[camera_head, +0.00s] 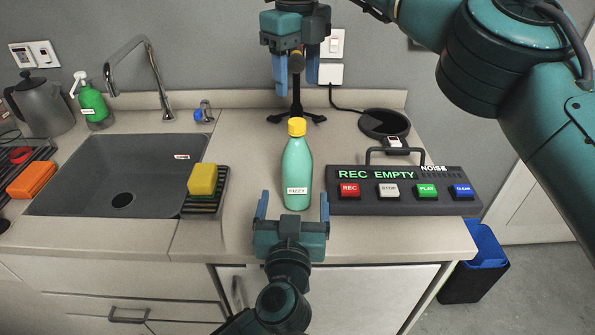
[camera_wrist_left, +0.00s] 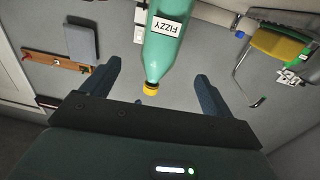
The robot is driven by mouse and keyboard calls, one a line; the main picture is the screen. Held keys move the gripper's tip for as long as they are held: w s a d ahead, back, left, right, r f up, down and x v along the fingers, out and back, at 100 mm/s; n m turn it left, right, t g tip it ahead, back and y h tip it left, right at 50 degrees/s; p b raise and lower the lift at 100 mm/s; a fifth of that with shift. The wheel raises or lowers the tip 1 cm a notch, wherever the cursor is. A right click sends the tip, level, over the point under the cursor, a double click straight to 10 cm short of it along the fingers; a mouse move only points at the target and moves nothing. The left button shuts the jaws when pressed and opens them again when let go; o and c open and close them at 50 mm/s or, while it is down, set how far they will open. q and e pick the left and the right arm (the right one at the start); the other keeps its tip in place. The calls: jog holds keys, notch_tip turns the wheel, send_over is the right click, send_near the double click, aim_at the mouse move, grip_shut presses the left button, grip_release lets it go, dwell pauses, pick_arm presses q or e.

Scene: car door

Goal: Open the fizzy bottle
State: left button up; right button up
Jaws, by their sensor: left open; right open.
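A green bottle (camera_head: 297,172) with a yellow cap (camera_head: 297,126) and a "FIZZY" label stands upright on the counter. My left gripper (camera_head: 291,207) is open just in front of the bottle's lower body, its fingers pointing at it. In the left wrist view the bottle (camera_wrist_left: 165,50) shows upside down, with its yellow cap (camera_wrist_left: 151,88) between the open left fingers (camera_wrist_left: 155,85) in the picture; I cannot tell whether they touch it. My right gripper (camera_head: 295,72) is open, pointing down above and behind the cap, apart from it.
A recorder box (camera_head: 403,207) reading "REC EMPTY" stands close right of the bottle. A black stand (camera_head: 296,112) is behind it. A yellow sponge (camera_head: 203,179) on a rack and a sink (camera_head: 70,190) lie left. Bare counter (camera_head: 245,150) separates bottle and sink.

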aim_at(297, 164)
pick_arm(q)
jog(key=w, duration=1.1)
jog(key=shift+w+d, duration=0.2)
jog(key=shift+d, duration=0.1)
jog(key=shift+c, duration=0.5)
